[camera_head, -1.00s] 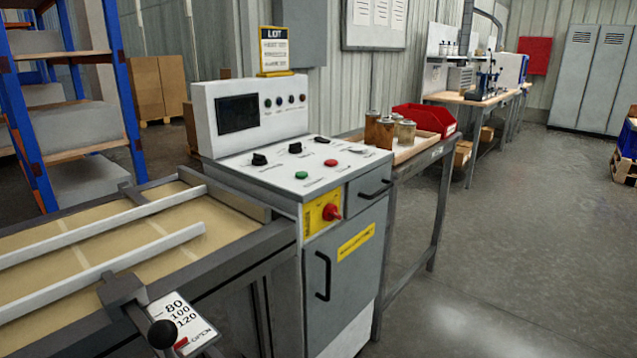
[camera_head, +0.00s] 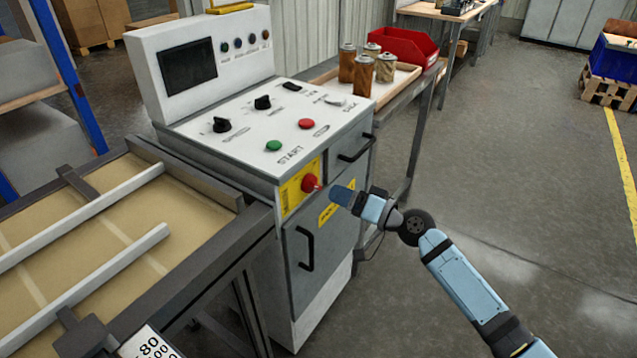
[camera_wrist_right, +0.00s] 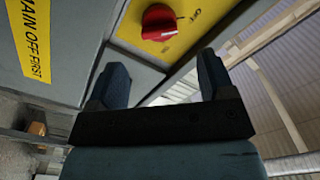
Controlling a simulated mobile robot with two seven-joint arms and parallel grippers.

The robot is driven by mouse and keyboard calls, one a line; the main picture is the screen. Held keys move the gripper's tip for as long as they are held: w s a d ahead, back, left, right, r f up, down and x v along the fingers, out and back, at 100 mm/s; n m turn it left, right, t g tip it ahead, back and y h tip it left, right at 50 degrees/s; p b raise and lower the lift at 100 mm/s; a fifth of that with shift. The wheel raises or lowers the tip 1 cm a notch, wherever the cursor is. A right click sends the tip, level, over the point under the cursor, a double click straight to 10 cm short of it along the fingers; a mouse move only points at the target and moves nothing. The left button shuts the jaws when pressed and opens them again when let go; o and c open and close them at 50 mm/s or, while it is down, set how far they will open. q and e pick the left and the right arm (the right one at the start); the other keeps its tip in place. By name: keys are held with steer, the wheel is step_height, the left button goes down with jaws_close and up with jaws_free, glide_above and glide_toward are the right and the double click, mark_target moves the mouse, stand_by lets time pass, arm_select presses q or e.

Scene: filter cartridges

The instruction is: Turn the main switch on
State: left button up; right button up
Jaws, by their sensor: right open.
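The main switch (camera_head: 311,183) is a red rotary knob on a yellow plate (camera_head: 291,193) on the front of the grey and white control cabinet. In the right wrist view the red knob (camera_wrist_right: 159,22) shows near the top, with "OFF" lettered beside it on the yellow plate. My right gripper (camera_head: 338,194) is just in front of the knob in the head view. In the wrist view its two dark fingers (camera_wrist_right: 160,84) are spread apart with nothing between them, and the knob lies beyond them, apart from both. My left gripper is out of view.
The cabinet top carries a green button (camera_head: 274,146), a red button (camera_head: 306,124) and black knobs. Dark handles (camera_head: 306,248) stick out below the switch and beside it.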

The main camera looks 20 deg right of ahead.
mark_target(319, 186)
steer(key=x, duration=0.7)
steer(key=c, duration=0.9)
